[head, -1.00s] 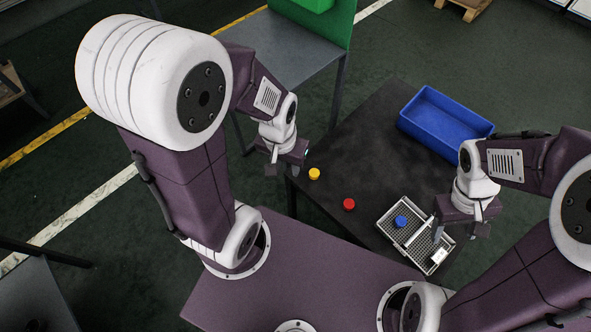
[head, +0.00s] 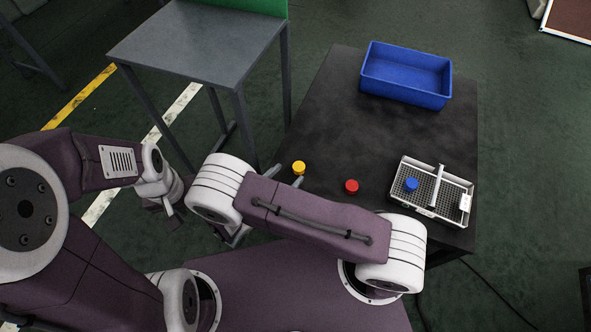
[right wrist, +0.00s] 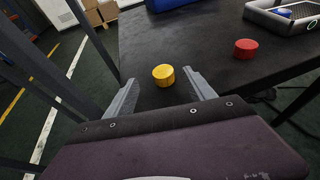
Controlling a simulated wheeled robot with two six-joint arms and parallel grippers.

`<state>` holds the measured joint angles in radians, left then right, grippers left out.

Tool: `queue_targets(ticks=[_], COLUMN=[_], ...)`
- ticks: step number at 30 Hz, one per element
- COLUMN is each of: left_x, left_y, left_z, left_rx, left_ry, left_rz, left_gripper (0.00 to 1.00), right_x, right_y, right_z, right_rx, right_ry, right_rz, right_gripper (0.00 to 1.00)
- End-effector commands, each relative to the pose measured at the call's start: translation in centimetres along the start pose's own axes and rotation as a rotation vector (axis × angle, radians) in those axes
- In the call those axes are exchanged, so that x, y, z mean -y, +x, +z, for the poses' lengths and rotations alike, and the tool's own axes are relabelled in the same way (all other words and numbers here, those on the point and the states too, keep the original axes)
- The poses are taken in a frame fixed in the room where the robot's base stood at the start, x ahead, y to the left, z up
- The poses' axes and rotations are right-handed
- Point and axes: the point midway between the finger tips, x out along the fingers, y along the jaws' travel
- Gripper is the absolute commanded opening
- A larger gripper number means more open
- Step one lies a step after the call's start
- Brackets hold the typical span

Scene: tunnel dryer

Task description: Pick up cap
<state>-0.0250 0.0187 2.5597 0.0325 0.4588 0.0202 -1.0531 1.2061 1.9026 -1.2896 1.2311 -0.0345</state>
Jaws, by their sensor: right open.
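A yellow cap (head: 299,168) stands near the left edge of the black table (head: 330,110). In the right wrist view the yellow cap (right wrist: 163,75) shows between the two fingers of my open right gripper (right wrist: 160,82), near the tips, with nothing held. In the head view my right arm hides most of that gripper. A red cap (head: 351,186) stands to the right on the bare table; it also shows in the right wrist view (right wrist: 246,48). A blue cap (head: 411,184) sits in a grey tray (head: 403,206). My left gripper (head: 172,208) is left of the table; its fingers are unclear.
A blue bin (head: 405,96) stands at the far side of the black table. A grey table (head: 196,45) stands at the upper left. The tray has a divider bar and a white label. The middle of the black table is clear.

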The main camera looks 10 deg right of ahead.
Motion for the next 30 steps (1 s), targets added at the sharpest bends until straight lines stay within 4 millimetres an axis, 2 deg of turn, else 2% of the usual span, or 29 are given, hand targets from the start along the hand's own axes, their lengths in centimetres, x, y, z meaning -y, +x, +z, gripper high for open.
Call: queue_targets(ticks=[3, 9, 16, 19, 25, 30], left_x=[0.0, 0.0, 0.0, 0.0, 0.0, 0.0], left_y=[0.5, 0.7, 1.8, 1.8, 1.8, 1.8], left_z=[0.1, 0.1, 0.2, 0.2, 0.2, 0.2], left_rx=[0.0, 0.001, 0.001, 0.001, 0.001, 0.001], left_ry=[0.0, 0.0, 0.0, 0.0, 0.0, 0.0], left_rz=[0.0, 0.0, 0.0, 0.0, 0.0, 0.0], left_gripper=[0.36, 0.36, 0.36, 0.36, 0.36, 0.36], right_x=[0.1, 0.1, 0.4, 0.3, 0.3, 0.3], right_y=[1.8, 2.8, 6.8, 7.4, 7.4, 7.4], right_z=[-0.2, -0.3, -0.8, -0.7, -0.7, -0.7], right_rx=[-0.001, -0.001, -0.001, -0.002, -0.001, -0.001], right_ry=[0.001, 0.001, 0.003, 0.003, 0.002, 0.002], right_rz=[-0.005, -0.004, -0.007, -0.004, -0.003, -0.003], right_gripper=[0.63, 0.63, 0.63, 0.63, 0.63, 0.16])
